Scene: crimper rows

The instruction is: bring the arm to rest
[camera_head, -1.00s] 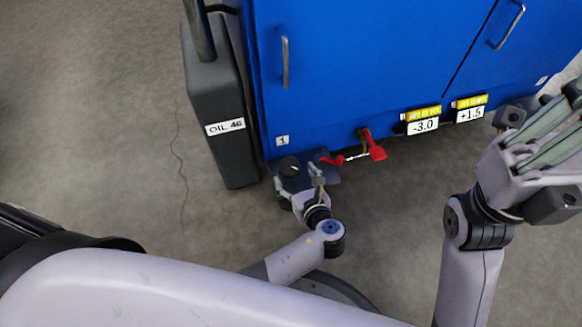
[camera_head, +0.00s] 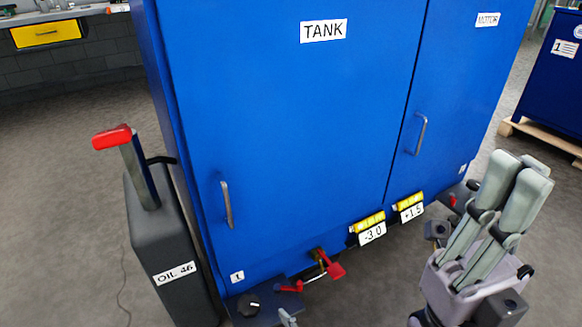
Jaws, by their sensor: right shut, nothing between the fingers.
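My right gripper (camera_head: 522,168) stands at the right of the head view, its two pale grey-green fingers pointing up and lying close together. It is shut and empty, in front of the blue cabinet's right part.
A blue cabinet (camera_head: 290,130) marked TANK and MOTOR fills the middle. Red-handled valves (camera_head: 334,270) stick out at its foot. A dark OIL 46 canister (camera_head: 165,240) with a red-handled lever (camera_head: 112,137) stands at left. Another blue cabinet (camera_head: 549,85) sits on a pallet at right.

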